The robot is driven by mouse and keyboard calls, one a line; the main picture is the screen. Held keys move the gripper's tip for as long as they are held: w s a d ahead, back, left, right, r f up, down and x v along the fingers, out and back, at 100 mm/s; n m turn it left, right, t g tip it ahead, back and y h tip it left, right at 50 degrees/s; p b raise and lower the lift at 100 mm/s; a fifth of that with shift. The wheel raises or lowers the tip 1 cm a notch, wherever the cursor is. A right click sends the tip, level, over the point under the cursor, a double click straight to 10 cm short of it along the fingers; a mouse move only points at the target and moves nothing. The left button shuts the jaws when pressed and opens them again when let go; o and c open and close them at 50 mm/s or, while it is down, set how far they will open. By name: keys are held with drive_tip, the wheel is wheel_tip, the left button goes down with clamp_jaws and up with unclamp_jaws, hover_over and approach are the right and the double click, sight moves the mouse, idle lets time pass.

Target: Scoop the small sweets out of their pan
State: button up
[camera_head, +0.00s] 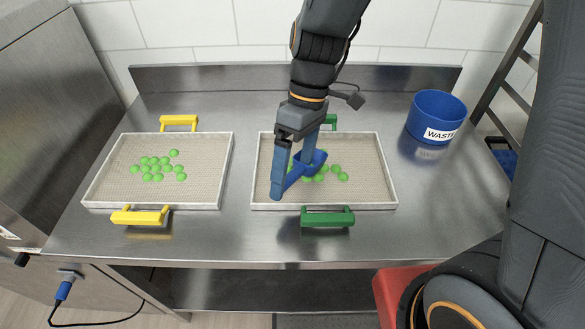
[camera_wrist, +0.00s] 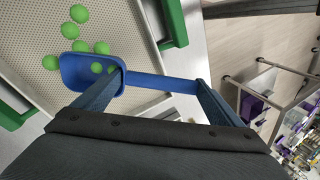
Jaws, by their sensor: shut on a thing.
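My gripper (camera_head: 291,180) is shut on a blue scoop (camera_head: 314,161), holding it by its handle over the green-handled pan (camera_head: 368,172). In the wrist view, the scoop (camera_wrist: 145,80) spans between the fingers of my gripper (camera_wrist: 160,86), with its bowl at left. A couple of green sweets (camera_wrist: 96,68) show in the bowl, partly hidden by a finger. Other green sweets (camera_head: 342,177) lie in this pan around the bowl; my gripper and scoop hide some. Whether the scoop touches the pan floor I cannot tell. A yellow-handled pan (camera_head: 207,172) at left holds a cluster of green sweets (camera_head: 154,162).
Both pans rest on a steel table (camera_head: 180,245) with a raised back edge. A blue waste bin (camera_head: 436,118) stands at the back right. Bare table lies between the pans and right of the green-handled pan. A dark ladder-like frame (camera_head: 508,62) stands at far right.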

drive_tip(key=shift+w+d, duration=0.1)
drive_tip(key=shift+w, duration=0.05)
idle(0.3)
drive_tip(key=shift+r, duration=0.15)
wheel_tip(320, 180, up, 6)
drive_tip(key=p, duration=0.5)
drive_tip(key=shift+p, duration=0.3)
